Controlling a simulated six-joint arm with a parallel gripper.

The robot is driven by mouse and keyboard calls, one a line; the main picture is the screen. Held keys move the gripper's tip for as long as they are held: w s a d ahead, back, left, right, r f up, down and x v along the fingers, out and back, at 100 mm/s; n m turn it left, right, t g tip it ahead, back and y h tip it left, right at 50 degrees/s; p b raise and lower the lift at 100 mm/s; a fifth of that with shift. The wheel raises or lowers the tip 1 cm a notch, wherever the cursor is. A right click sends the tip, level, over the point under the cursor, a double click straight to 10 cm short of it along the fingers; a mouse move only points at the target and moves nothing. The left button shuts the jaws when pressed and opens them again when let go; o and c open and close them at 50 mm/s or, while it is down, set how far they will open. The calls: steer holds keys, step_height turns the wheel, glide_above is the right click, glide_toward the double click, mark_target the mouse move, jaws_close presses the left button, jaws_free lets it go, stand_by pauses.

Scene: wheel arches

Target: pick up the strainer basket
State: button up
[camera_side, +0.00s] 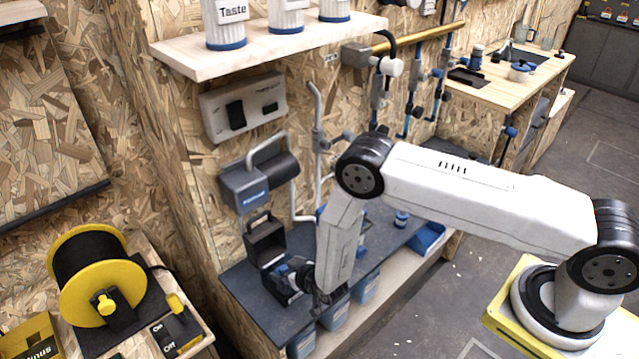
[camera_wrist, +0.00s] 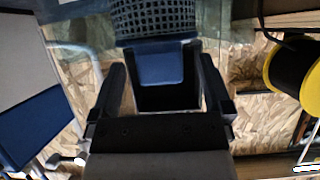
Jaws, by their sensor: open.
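The strainer basket (camera_wrist: 155,18) shows at the top of the wrist view as a dark mesh with a blue rim and a blue tab below it. Its upper part is cut off by the frame edge. My gripper (camera_wrist: 162,66) is open, with one black finger on each side of the blue tab and a visible gap at both sides. In the side view my gripper (camera_side: 318,300) is low over the dark shelf, beside a black box. The basket cannot be clearly made out there.
The open black box (camera_side: 265,240) stands on the dark shelf (camera_side: 250,300) against the chipboard wall. A grey-blue wall unit (camera_side: 258,182) hangs above. A yellow reel (camera_side: 100,280) stands left and also shows in the wrist view (camera_wrist: 298,72). Blue-grey bins (camera_side: 335,315) sit below.

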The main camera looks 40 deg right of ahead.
steer(key=shift+x, duration=1.4)
jaws_close()
steer(key=shift+r, duration=0.15)
step_height(320, 180, up, 10)
stand_by(0.4)
stand_by(0.5)
